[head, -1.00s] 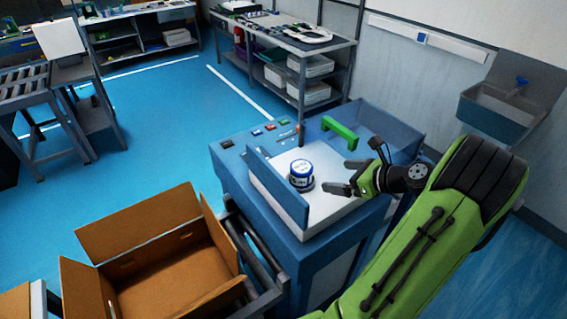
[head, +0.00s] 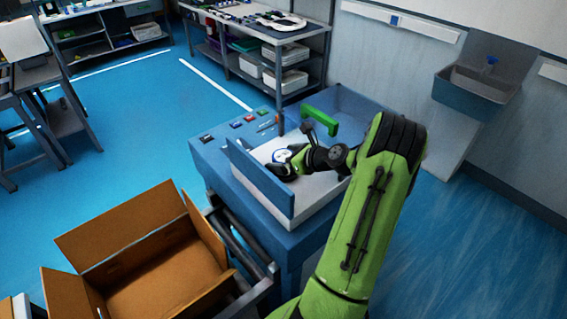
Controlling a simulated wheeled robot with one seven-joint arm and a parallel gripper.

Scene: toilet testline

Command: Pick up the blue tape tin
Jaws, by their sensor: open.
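The blue tape tin (head: 282,155) stands on the white bed of the blue test machine. Only its pale top and a bit of its blue rim show; my gripper hides the rest. My gripper (head: 283,168) is dark and low over the bed, right at the tin's near side in the picture. Its fingers are open. I cannot tell whether the tin is between the fingers or just behind them.
A blue upright panel (head: 258,182) borders the bed on the left. A green handle (head: 320,119) stands at the back. An open cardboard box (head: 165,262) is at the lower left. A grey shelf table (head: 262,40) and a wall sink (head: 475,85) are beyond.

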